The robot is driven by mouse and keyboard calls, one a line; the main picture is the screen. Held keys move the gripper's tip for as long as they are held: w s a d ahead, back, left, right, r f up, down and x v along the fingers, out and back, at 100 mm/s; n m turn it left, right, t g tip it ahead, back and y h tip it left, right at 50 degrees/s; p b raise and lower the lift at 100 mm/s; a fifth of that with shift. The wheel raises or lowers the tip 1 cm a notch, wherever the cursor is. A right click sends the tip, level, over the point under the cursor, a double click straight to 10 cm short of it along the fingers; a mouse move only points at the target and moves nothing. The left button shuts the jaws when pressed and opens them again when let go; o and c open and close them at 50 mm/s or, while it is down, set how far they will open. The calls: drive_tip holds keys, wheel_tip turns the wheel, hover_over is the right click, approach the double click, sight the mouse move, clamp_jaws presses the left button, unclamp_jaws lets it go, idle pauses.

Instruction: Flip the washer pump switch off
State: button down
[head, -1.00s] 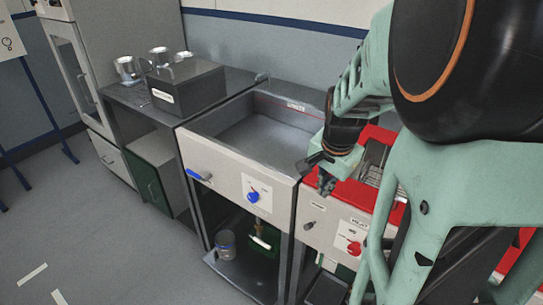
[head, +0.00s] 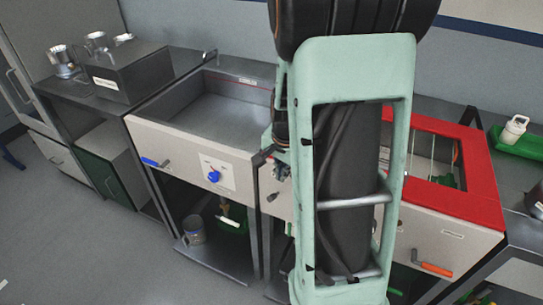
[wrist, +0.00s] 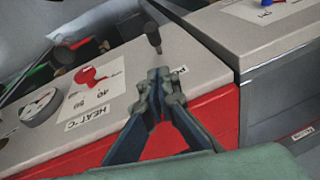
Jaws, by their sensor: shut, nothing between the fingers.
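A small switch lever with a dark grip (wrist: 152,33) stands out from the pale front panel of the red-topped machine, just past my fingertips in the wrist view. A label starting with "P" (wrist: 178,71) is beside it, mostly hidden by my gripper. My gripper (wrist: 160,82) is shut and empty, its tips over the panel edge and close to the lever; I cannot tell whether they touch. In the head view the lever (head: 272,197) shows at the left of my arm, just below my gripper (head: 281,171), which is partly hidden by the arm.
The neighbouring basin unit (head: 150,138) has a blue knob (head: 214,176) and a blue-gripped lever (head: 152,162). An orange handle (head: 434,269) sticks out at right.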

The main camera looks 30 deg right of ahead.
sight(275, 197)
drive_tip(key=shift+s+a+f, duration=0.1)
drive_tip(key=shift+a+f, duration=0.25)
drive_tip(key=shift+f, duration=0.45)
drive_tip(key=shift+w+a+f, duration=0.1)
drive_tip(key=shift+a+f, duration=0.2)
drive_tip(key=shift+f, duration=0.5)
drive_tip(key=shift+s+a+f, duration=0.1)
drive_tip(key=shift+a+f, duration=0.25)
drive_tip(key=shift+f, duration=0.45)
drive_tip(key=shift+d+b, duration=0.1)
drive_tip(key=shift+b, duration=0.25)
